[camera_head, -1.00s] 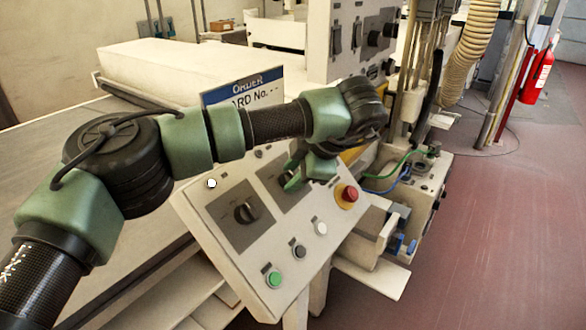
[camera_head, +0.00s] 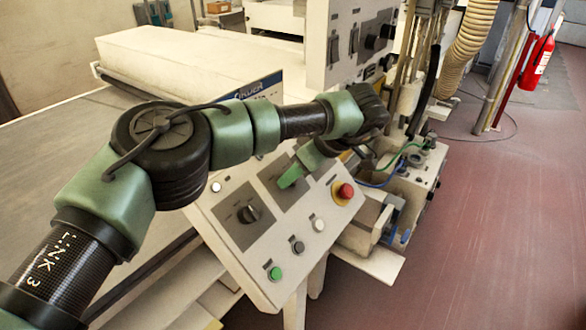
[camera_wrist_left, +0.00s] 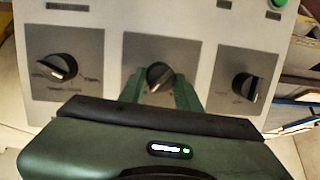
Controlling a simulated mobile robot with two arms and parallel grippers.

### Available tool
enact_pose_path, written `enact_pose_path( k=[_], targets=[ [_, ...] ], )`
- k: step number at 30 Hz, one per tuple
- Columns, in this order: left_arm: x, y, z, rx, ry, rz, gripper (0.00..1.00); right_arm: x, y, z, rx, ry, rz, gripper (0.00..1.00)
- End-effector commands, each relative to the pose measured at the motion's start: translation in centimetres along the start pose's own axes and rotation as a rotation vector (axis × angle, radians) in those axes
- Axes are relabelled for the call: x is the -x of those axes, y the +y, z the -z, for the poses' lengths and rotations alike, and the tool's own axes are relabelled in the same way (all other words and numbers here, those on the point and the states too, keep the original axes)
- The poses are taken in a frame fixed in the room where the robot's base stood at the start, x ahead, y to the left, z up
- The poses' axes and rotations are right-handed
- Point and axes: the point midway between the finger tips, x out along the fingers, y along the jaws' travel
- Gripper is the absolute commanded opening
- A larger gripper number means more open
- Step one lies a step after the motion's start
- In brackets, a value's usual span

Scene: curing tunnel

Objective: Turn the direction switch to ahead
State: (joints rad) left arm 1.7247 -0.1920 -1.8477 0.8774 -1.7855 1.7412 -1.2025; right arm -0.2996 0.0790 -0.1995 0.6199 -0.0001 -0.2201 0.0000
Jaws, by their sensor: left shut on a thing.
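A sloped grey control panel (camera_head: 232,255) carries dark rotary knobs on grey plates. In the left wrist view three knobs show: a left knob (camera_wrist_left: 57,68), a middle knob (camera_wrist_left: 159,76) and a right knob (camera_wrist_left: 243,86). Their labels are too small to read, so I cannot tell which one is the direction switch. My left gripper (camera_head: 290,177) is at the middle plate, and in the left wrist view its green fingers (camera_wrist_left: 160,88) are on both sides of the middle knob, shut on it. The middle knob's pointer is tilted. My right gripper is not in view.
The panel also has a red emergency button (camera_head: 345,190), a green button (camera_head: 275,273) and small black and white buttons. A blue-headed sign (camera_head: 262,88) stands behind my left arm. A grey box with cables (camera_head: 402,172) is at right. Red floor (camera_head: 480,240) is clear.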

Motion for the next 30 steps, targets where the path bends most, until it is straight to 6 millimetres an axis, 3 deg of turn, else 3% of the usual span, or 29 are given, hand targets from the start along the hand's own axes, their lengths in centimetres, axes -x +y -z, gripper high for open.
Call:
enact_pose_path(
  k=[9,26,27,29,30],
  targets=[
    [0.02,0.06,-0.06,-0.128,0.007,0.024,0.0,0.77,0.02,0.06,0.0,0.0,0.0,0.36],
    [-0.03,0.07,-0.13,-0.159,0.009,0.029,0.0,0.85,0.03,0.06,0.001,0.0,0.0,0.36],
    [-0.03,0.07,-0.13,-0.158,0.009,0.029,0.39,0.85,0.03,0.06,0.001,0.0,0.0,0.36],
    [-0.03,0.07,-0.12,-0.158,0.009,0.029,0.55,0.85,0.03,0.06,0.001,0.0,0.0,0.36],
    [-0.03,0.07,-0.12,-0.158,0.009,0.029,0.55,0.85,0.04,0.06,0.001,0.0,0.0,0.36]
  ],
)
